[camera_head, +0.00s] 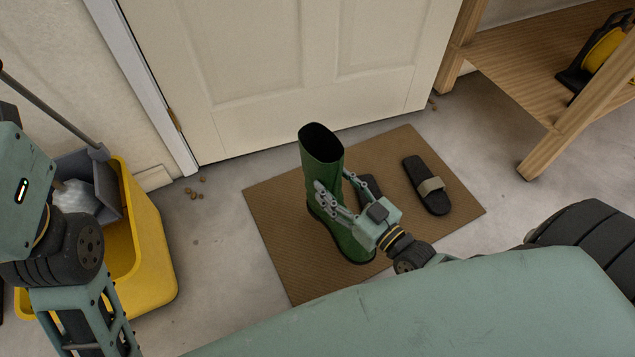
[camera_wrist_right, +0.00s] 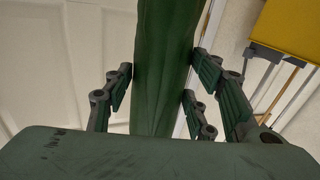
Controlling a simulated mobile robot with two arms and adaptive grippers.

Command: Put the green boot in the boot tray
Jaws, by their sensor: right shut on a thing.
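The green boot (camera_head: 322,160) stands upright, slightly tilted in the picture, over the brown mat in the head view. Its dark opening faces up. My right gripper (camera_head: 335,197) is shut on the boot's shaft, with fingers on both sides. In the right wrist view the green shaft (camera_wrist_right: 165,70) runs between the fingers of the right gripper (camera_wrist_right: 165,95). I cannot tell whether the sole touches the mat. My left arm shows at the left edge, but its gripper is out of view. No boot tray can be made out apart from the flat brown mat (camera_head: 290,255).
A black sandal (camera_head: 428,187) with a tan strap lies on the mat, and another is partly hidden behind my right gripper. A yellow mop bucket (camera_head: 150,250) stands at left. A white door (camera_head: 290,70) closes off the back. A wooden shelf (camera_head: 540,60) stands at right.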

